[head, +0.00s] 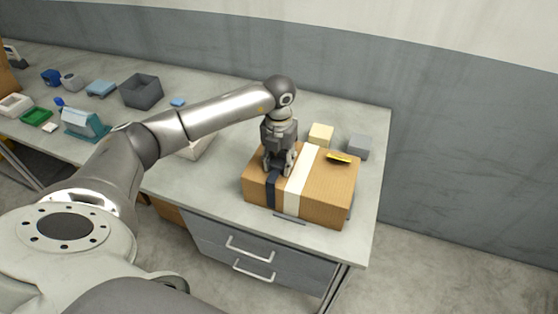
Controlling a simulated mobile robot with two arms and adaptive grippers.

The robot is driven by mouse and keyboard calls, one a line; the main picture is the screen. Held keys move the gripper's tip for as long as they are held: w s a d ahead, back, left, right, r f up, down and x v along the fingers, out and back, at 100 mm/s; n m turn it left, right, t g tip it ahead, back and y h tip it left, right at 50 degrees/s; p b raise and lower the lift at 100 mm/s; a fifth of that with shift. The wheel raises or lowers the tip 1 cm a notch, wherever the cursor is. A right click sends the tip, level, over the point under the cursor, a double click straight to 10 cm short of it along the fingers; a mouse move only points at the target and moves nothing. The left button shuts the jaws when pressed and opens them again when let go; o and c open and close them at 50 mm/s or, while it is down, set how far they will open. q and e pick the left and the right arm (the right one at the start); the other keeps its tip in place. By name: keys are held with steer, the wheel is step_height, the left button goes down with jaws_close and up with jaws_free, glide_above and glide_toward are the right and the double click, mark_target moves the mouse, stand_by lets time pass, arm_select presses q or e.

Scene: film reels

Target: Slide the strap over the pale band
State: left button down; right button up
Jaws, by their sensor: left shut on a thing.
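A brown cardboard box (328,187) lies on the workbench. A wide pale band (293,200) runs over its top and down its front face. A dark navy strap (270,193) shows on the front face, just left of the pale band and roughly parallel to it; its top part is hidden by my gripper. The strap does not cover the pale band. My left gripper (279,171) points down at the box top, shut on the strap, close to the band's left edge. My right gripper is not in view.
A yellow and black tool (339,157) lies on the box top, right of the band. A cream block (320,134) and a grey block (359,146) stand behind the box. A dark bin (142,91) and a teal holder (85,124) stand further left. The bench's right end is clear.

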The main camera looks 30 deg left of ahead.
mark_target(299, 175)
arm_select(q)
steer(key=d, duration=0.2)
steer(key=w+d+b, duration=0.1)
steer(key=d, duration=0.2)
steer(key=shift+w+d+b, duration=0.1)
steer(key=shift+w+b, duration=0.05)
steer(key=shift+b, duration=0.15)
steer(key=shift+w+d, duration=0.1)
steer(key=shift+d, duration=0.35)
steer(key=shift+a, duration=0.1)
steer(key=c, duration=0.9)
jaws_free()
steer(key=shift+r, duration=0.6)
step_height(299, 175, up, 11)
steer(key=shift+f, duration=0.1)
